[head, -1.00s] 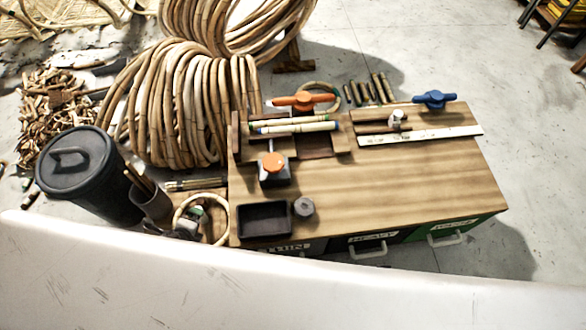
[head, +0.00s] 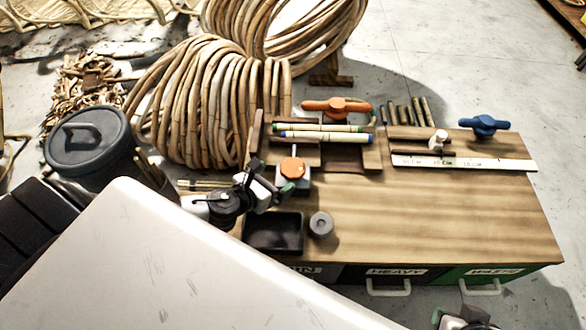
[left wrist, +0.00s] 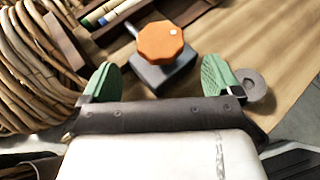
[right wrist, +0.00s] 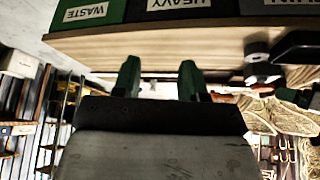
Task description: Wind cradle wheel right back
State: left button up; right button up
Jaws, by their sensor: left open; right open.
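An orange octagonal wheel (head: 293,168) sits on a dark grey block at the left of the wooden bench (head: 440,210). In the left wrist view the wheel (left wrist: 160,43) lies ahead, between and beyond the green fingertips. My left gripper (head: 272,180) is open and empty, close beside the wheel's block and apart from the wheel. Green and blue-ended rods (head: 320,131) lie in the wooden cradle (head: 352,157) behind the wheel. My right gripper (right wrist: 158,78) is open and empty, low in front of the bench drawers; only part of it shows in the head view.
A black tray (head: 273,233) and a grey round piece (head: 321,224) stand near the bench's front left. An orange handle (head: 337,106), a blue handle (head: 484,125) and a white ruler (head: 464,163) are at the back. The bench's right half is clear.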

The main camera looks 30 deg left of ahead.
aim_at(293, 167)
pick_arm(q)
jog(key=b+x, duration=0.1)
jog(key=x, duration=0.5)
jog(key=shift+f, duration=0.15)
jog(key=shift+x, duration=0.75)
pick_arm(e)
jog(key=w+a+r+t+y, duration=0.1)
jog(key=w+a+r+t, duration=0.1)
jog(key=w+t, duration=0.2)
jog(key=shift+w+r, duration=0.3)
jog(key=shift+w, duration=0.45)
pick_arm(q)
jog(key=c, duration=0.9)
pick_arm(e)
jog(key=shift+s, duration=0.1)
